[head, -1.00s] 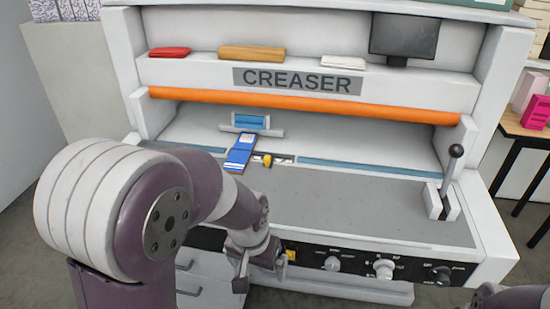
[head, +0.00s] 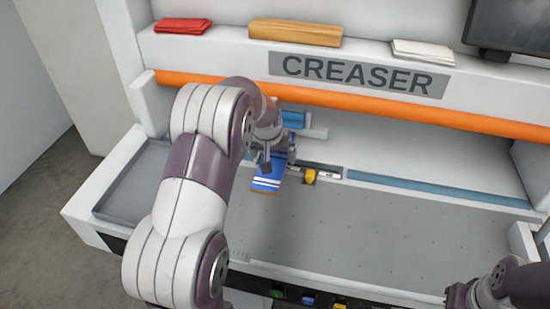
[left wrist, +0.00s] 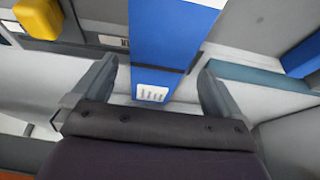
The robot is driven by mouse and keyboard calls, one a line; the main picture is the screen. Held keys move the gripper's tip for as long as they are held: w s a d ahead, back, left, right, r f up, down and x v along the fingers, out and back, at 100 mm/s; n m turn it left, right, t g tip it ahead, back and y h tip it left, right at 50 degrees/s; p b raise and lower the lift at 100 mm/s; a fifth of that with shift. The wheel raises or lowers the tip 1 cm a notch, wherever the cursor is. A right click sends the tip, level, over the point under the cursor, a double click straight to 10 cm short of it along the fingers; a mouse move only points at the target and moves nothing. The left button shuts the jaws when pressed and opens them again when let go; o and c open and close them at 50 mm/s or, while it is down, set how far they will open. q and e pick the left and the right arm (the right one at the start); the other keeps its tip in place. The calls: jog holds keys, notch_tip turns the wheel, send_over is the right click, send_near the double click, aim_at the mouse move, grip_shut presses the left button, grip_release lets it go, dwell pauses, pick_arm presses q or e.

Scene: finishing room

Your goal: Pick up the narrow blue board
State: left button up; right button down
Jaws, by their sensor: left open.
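The narrow blue board (head: 266,187) lies at the back of the creaser's grey bed, with white stripes near its front end. In the left wrist view the board (left wrist: 166,42) runs between my fingers, with a small white label at its lower end. My left gripper (head: 279,162) is over the board's rear part and hides some of it. Its fingers are open, one to each side of the board, with gaps in the left wrist view (left wrist: 158,70). My right gripper (head: 462,296) shows only partly at the bottom right; its jaw state is unclear.
A yellow knob (head: 310,176) sits just right of the board. A blue block (head: 293,119) on a ledge is behind it. An orange bar (head: 400,113) crosses above. The perforated bed (head: 400,225) is clear to the right.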

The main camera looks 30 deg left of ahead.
pick_arm(q)
jog(key=shift+x, duration=0.9)
jog(key=shift+d+r, duration=0.1)
jog(key=shift+r, duration=0.05)
jog(key=shift+c, duration=0.3)
